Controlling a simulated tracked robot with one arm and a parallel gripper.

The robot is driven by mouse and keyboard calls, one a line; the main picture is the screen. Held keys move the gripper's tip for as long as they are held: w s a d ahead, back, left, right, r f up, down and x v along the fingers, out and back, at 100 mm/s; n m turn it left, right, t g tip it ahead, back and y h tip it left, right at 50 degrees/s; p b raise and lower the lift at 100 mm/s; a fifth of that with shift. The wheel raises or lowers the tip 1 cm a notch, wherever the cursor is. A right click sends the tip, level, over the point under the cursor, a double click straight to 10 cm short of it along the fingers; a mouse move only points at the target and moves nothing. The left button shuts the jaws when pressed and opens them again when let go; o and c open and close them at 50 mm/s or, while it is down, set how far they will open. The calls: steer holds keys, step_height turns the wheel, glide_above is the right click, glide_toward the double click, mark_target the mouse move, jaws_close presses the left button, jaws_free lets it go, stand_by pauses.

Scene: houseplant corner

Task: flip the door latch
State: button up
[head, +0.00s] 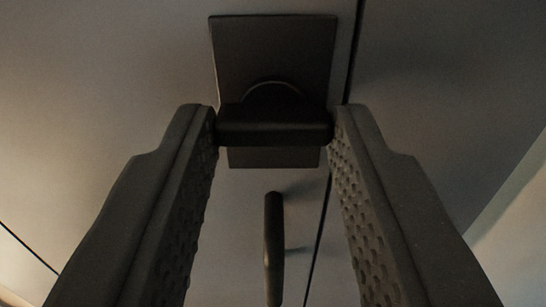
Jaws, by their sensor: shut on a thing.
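The door latch is a dark horizontal bar (274,125) on a dark rectangular plate (274,52), fixed to a pale door surface at the top middle of the head view. The bar lies level across the plate. My gripper (275,128) is shut on the bar, with one textured finger at each of its ends. A rounded dark part shows behind the bar, mostly hidden by it.
A dark upright handle (274,245) stands out from the door below the latch, between my fingers in the picture. A narrow dark seam (320,235) runs down beside it. The pale door surface (110,80) is bare to the left.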

stand_by(0.4)
steer(key=o, duration=1)
steer(key=shift+s, duration=0.1)
steer(key=shift+s+f+b, duration=0.1)
steer(key=shift+s+b, duration=0.6)
steer(key=shift+s, duration=6.05)
steer(key=s+r+g, duration=0.1)
steer(key=s+r, duration=0.5)
steer(key=s, duration=0.2)
steer(key=s+r, duration=0.6)
steer(key=s, duration=0.2)
steer(key=s+d+r+g+b, duration=0.1)
steer(key=s+r, duration=0.5)
steer(key=s, duration=0.3)
steer(key=shift+r+g, duration=0.25)
steer(key=shift+g, duration=0.05)
